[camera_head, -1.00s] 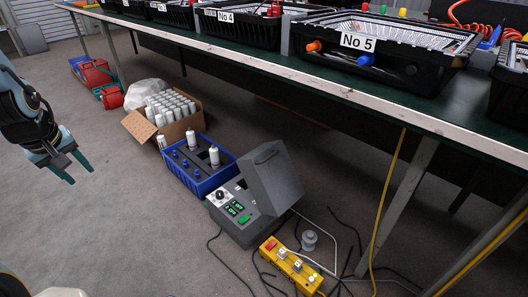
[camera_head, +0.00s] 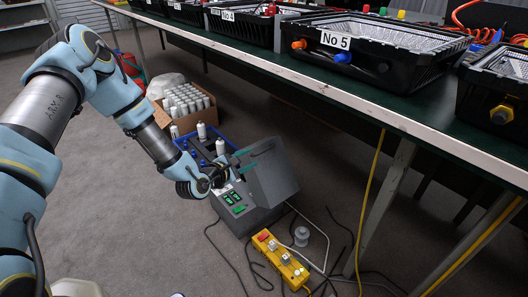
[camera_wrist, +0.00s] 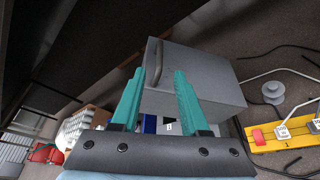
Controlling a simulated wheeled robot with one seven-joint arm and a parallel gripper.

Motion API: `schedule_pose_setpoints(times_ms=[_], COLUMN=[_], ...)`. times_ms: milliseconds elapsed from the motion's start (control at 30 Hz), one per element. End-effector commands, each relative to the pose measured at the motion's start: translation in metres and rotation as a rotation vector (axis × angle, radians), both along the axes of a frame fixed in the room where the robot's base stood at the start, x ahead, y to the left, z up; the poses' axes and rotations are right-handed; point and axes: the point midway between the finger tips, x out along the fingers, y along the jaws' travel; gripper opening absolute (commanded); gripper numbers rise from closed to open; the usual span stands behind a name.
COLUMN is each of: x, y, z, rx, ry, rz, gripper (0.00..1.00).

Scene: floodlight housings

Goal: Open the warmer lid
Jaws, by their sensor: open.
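The warmer (camera_head: 247,216) is a dark grey box on the floor, with a control panel and green displays on its left part. Its grey, hood-like lid (camera_head: 277,182) stands on the right part; I cannot tell how far it is raised. My gripper (camera_head: 258,158) is at the lid's upper left side, its teal fingers open. In the wrist view the lid (camera_wrist: 205,80) fills the middle. A curved handle (camera_wrist: 153,62) shows on it, just beyond and between the fingertips of my gripper (camera_wrist: 159,73). I cannot tell whether they touch it.
A blue crate (camera_head: 182,146) with bottles and a cardboard box (camera_head: 160,118) of white cans stand behind the warmer. A yellow power strip (camera_head: 280,260), a grey spool (camera_head: 301,236) and loose cables lie at the front right. The green workbench (camera_head: 420,112) overhangs on the right.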

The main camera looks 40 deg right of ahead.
Motion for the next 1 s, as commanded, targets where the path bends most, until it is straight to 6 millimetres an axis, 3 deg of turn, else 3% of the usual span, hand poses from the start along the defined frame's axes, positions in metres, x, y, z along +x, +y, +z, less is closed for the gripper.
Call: schedule_pose_setpoints(times_ms=[500, 700, 967, 1000], x=[0.018, 0.021, 0.021, 0.021], y=[-0.08, -0.091, -0.092, -0.092], z=[-0.025, -0.028, -0.028, -0.028], rx=[0.004, 0.004, 0.005, 0.005], ry=[-0.004, -0.004, -0.002, -0.003], rz=[-0.001, 0.0, 0.001, 0.0], gripper=[0.45, 0.45, 0.45, 0.41])
